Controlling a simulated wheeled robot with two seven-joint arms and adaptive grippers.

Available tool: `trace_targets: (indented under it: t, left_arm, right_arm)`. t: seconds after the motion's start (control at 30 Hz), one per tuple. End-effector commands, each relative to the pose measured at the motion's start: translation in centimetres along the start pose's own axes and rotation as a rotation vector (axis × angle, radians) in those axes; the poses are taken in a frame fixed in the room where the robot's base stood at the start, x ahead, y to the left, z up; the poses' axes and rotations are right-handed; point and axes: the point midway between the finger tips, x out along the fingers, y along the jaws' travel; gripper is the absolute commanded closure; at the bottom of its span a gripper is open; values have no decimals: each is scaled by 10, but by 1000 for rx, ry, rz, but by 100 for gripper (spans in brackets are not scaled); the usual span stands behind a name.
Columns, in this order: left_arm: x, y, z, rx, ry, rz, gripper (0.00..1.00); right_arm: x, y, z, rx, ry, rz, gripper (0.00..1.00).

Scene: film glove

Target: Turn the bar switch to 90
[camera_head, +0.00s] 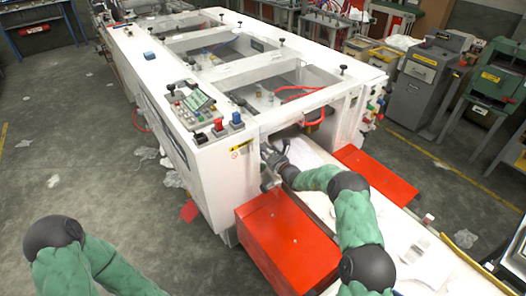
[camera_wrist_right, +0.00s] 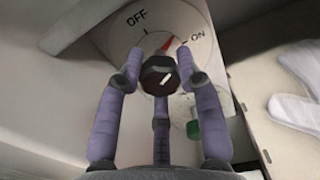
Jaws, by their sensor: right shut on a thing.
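The bar switch (camera_wrist_right: 158,72) shows in the right wrist view as a dark knob with a short white mark. It sits on a round pale dial (camera_wrist_right: 152,22) with the words OFF and ON and a red pointer mark between them, closer to ON. My right gripper (camera_wrist_right: 160,78) has its purple fingers closed around the knob, one on each side and one below. In the head view my right gripper (camera_head: 270,162) is at the end face of the white machine (camera_head: 205,150), and the switch is hidden there. My left arm shows at the lower left, its gripper out of view.
A green button (camera_wrist_right: 193,129) lies just below the dial. A white glove-like shape (camera_wrist_right: 298,95) lies at the right. In the head view a red box (camera_head: 285,240) stands below my right gripper, and a red panel (camera_head: 375,172) is to its right.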

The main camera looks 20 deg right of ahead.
Motion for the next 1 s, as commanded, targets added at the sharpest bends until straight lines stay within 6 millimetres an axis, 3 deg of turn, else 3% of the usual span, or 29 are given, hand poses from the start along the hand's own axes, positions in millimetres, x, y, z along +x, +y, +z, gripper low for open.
trace_targets:
  t: [0.5, 1.0]
  left_arm:
    - [8, -3, 0, 0, 0, 0, 100]
    - [9, -3, 0, 0, 0, 0, 100]
  right_arm:
    - [1, -1, 2, 400, -3, 0, 97]
    - [1, -2, 3, 518, -4, -1, 97]
